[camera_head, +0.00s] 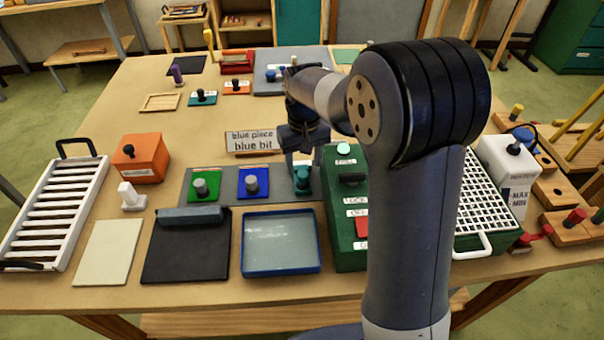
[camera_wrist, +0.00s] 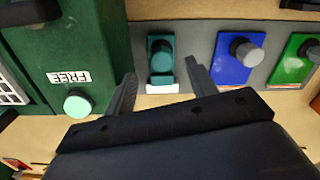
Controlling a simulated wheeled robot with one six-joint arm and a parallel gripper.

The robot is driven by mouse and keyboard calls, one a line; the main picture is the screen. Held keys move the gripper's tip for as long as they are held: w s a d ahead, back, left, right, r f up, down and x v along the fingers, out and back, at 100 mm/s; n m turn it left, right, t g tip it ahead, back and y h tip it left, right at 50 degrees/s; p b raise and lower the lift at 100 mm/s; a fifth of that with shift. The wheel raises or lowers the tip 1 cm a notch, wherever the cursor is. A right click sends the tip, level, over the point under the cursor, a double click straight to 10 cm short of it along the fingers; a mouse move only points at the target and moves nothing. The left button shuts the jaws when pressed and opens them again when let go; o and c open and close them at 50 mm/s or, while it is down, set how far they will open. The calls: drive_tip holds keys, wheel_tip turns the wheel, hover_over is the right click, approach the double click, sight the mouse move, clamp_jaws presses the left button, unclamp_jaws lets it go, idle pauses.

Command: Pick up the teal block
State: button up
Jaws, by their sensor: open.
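The teal block (camera_wrist: 161,64), with a round teal knob on top, sits on a grey strip (camera_wrist: 195,36). In the head view the teal block (camera_head: 302,181) is at the strip's right end, directly below my gripper and partly hidden by it. My gripper (camera_head: 300,158) is open, pointing down. In the wrist view its two fingers (camera_wrist: 160,82) lie either side of the teal block's near part, with nothing visibly held. I cannot tell whether the fingers touch it.
A blue block (camera_head: 252,182) and a green block (camera_head: 201,186) share the strip to the left. A green machine (camera_head: 345,262) stands close on the right. A blue-rimmed tray (camera_head: 281,272) lies in front. A "blue piece" sign (camera_head: 251,140) stands behind.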

sight(303, 173)
drive_tip(key=shift+a+f+p, duration=0.15)
drive_tip(key=shift+f+p, duration=0.45)
drive_tip(key=shift+f, duration=2.1)
drive_tip(key=shift+c, duration=0.5)
drive_tip(key=c, duration=0.9)
